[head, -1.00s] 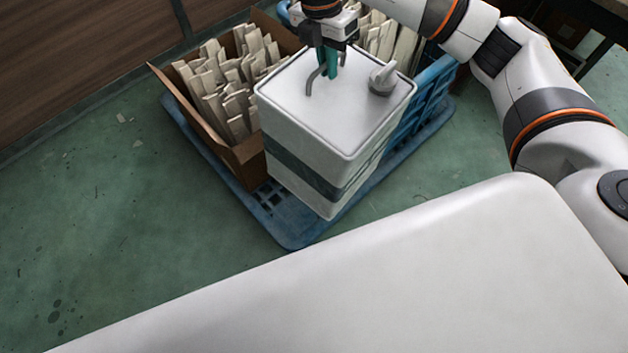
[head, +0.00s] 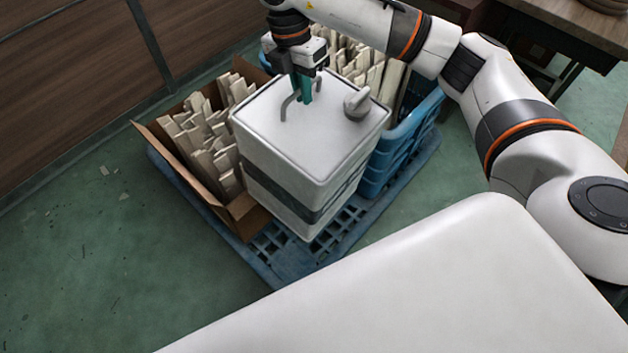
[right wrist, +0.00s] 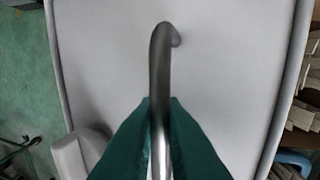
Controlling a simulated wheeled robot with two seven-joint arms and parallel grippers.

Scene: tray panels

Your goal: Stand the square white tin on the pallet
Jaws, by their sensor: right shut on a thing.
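The square white tin (head: 310,140) has a grey band, a bent metal handle and a spout cap on its top. It is upright above the blue pallet (head: 285,262), between a cardboard box and a blue crate. I cannot tell whether its base touches the pallet. My right gripper (head: 303,92) is shut on the tin's handle. In the right wrist view, the green fingertips (right wrist: 160,125) pinch the handle (right wrist: 162,75) over the tin's white top (right wrist: 225,70). My left gripper is not in view.
The cardboard box (head: 222,205) of pale strips stands on the pallet, left of the tin. The blue crate (head: 405,135), also with pale strips, stands behind and to the right. My white body fills the foreground. A wooden table (head: 575,25) is at the back right.

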